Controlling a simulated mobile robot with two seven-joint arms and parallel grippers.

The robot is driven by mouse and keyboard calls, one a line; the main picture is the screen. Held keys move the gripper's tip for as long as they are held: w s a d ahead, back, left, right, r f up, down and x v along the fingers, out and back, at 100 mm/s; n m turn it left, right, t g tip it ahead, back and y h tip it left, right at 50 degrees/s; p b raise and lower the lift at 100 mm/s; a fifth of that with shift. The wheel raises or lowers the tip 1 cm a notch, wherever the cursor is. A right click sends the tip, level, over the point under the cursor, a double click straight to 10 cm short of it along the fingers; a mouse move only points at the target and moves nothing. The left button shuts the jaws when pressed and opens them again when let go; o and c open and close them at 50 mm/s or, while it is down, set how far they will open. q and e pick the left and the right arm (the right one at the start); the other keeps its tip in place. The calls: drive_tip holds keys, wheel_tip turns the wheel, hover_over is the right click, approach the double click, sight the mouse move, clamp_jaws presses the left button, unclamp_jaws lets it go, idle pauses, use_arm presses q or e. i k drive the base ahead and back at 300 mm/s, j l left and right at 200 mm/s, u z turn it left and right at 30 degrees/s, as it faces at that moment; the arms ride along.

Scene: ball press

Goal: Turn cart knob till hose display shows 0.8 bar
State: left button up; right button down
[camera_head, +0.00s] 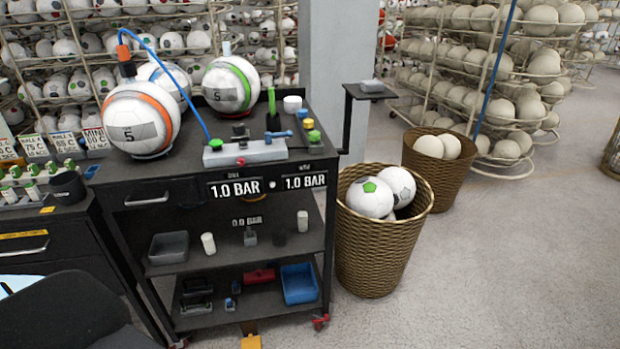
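The black cart (150,190) stands in the middle left. Two displays on its front edge both read 1.0 BAR: a left display (234,188) and a right display (305,182). Their small labels are too blurred to read, so I cannot tell which is the hose display. A small round white knob-like spot (272,184) sits between them. A grey block (245,152) on the cart top carries a red knob (241,162) and a green knob (215,144). A blue hose (190,95) runs from it to the orange-striped ball (138,118). Neither gripper is in view.
A green-striped ball (230,85) and a blue T-handle (280,134) are on the cart top. Lower shelves hold small bins, including a blue bin (299,284). A wicker basket (375,245) with balls stands right of the cart. Floor at the front right is clear.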

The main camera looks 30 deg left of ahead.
sight(238, 128)
drive_tip(key=i+u, duration=0.1)
drive_tip(key=u, duration=0.6)
drive_tip(key=i+l+u, duration=0.4)
drive_tip(key=l+u, duration=0.25)
drive_tip(key=i+l, duration=0.1)
drive_tip(key=l, duration=0.2)
drive_tip(key=i+l+u, duration=0.1)
drive_tip(key=l, duration=0.25)
drive_tip(key=i+l, duration=0.15)
drive_tip(key=l, duration=0.2)
